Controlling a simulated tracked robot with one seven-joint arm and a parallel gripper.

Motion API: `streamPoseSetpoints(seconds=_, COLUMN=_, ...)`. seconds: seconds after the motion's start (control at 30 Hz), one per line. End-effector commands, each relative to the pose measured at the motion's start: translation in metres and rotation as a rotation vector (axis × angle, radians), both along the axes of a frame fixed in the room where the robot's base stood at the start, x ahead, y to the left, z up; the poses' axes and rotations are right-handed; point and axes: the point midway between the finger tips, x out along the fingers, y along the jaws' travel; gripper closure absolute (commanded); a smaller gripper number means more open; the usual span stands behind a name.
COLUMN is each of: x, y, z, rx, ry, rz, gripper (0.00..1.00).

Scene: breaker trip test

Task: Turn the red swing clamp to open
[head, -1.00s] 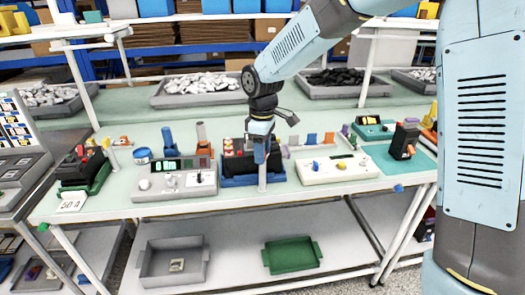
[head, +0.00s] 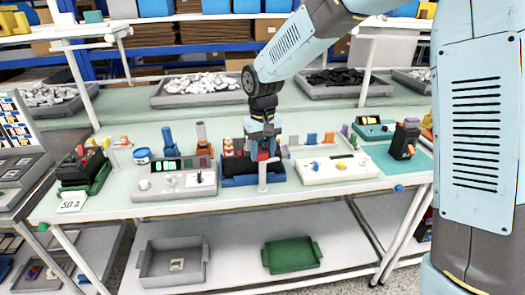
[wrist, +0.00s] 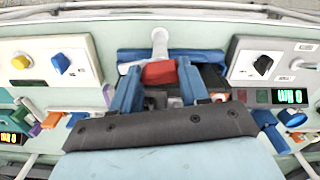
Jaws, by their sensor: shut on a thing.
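The red swing clamp (wrist: 159,72) shows as a red block between my gripper's blue fingers in the wrist view, below the white post (wrist: 159,42). My gripper (wrist: 158,84) is shut on it, with one finger on each side. In the head view my gripper (head: 263,143) is over the blue fixture (head: 238,181) at the middle of the bench, and a little of the red clamp (head: 263,155) shows below it. A dark block sits in the fixture. My gripper hides part of it and most of the clamp.
A grey test box (head: 175,184) stands left of the fixture and a white box with a yellow knob (head: 338,168) stands right. Blue and orange upright pieces (head: 203,138) stand behind the grey box. The bench's front strip is narrow.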

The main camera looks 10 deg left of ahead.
Motion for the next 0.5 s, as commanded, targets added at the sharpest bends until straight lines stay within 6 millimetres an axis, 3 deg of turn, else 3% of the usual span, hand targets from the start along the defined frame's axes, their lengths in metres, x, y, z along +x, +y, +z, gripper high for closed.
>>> streamPoseSetpoints(seconds=0.5, x=0.0024, y=0.0009, z=0.0023, rx=0.004, ry=-0.007, rz=-0.201, gripper=0.86)
